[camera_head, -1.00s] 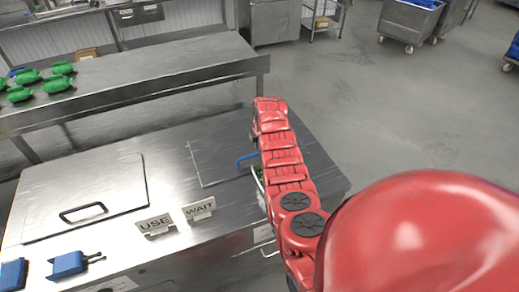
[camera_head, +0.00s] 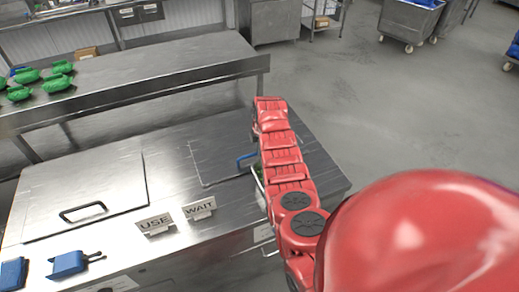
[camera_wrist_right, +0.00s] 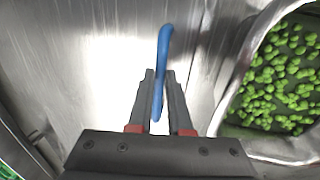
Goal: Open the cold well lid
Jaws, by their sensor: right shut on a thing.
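The lid with a blue handle (camera_head: 246,160) is a flat steel panel (camera_head: 212,160) on the right part of the counter. It lies flat, and my right arm covers its right side. In the right wrist view the blue handle (camera_wrist_right: 164,52) stands between the fingers of my right gripper (camera_wrist_right: 160,78), which is shut on it. In the head view this gripper is hidden behind my red arm. My left gripper is in neither view.
A container of green peas (camera_wrist_right: 285,85) is right of the gripper in the wrist view. A second lid with a black handle (camera_head: 83,211), USE (camera_head: 155,223) and WAIT (camera_head: 199,209) signs and a blue scoop (camera_head: 70,264) are on the counter. A steel shelf (camera_head: 140,82) runs behind.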

